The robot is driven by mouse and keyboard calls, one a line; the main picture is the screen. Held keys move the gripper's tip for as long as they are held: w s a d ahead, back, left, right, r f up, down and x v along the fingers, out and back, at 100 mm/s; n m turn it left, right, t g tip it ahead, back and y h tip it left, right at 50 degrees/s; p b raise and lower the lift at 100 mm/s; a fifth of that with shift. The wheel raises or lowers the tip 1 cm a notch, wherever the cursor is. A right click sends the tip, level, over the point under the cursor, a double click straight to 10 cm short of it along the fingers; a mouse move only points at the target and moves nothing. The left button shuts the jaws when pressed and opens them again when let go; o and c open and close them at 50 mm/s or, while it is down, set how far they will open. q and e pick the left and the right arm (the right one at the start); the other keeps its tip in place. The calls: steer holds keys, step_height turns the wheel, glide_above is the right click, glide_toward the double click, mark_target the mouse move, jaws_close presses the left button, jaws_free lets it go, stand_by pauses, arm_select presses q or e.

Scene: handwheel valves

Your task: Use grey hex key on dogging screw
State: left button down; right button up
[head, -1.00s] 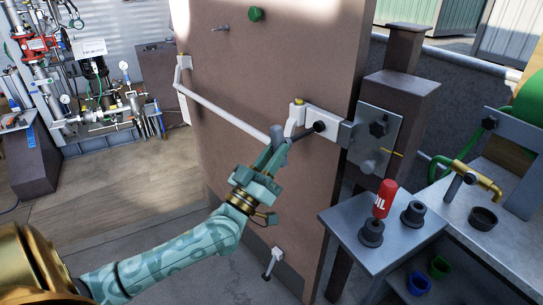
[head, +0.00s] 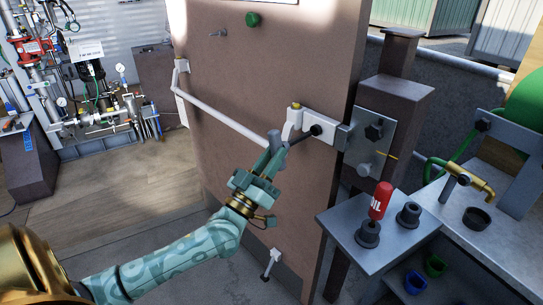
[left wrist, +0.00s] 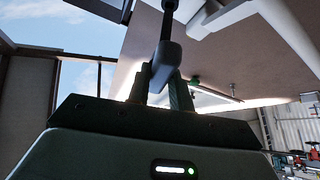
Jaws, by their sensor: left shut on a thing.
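My left gripper (head: 274,146) is in front of the brown door (head: 235,90), shut on the hex key. In the left wrist view the key's grey handle (left wrist: 167,68) sits between the two fingers, with a dark shaft (left wrist: 168,25) running up from it. In the head view the dark shaft (head: 301,137) runs right toward a black round piece (head: 316,130) at the white latch housing (head: 325,120). I cannot make out the dogging screw, or whether the key's tip touches it. My right gripper is not in view.
A white push bar (head: 225,115) crosses the door, close to my gripper. A grey side table (head: 345,225) at right holds a red oil bottle (head: 379,201) and black holders. A bench with a brass fitting (head: 476,182) stands beyond.

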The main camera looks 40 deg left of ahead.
arm_select(q)
steer(key=shift+w+d, duration=0.2)
steer(key=shift+w, duration=1)
stand_by(0.3)
steer(key=c, duration=2)
jaws_free()
jaws_close()
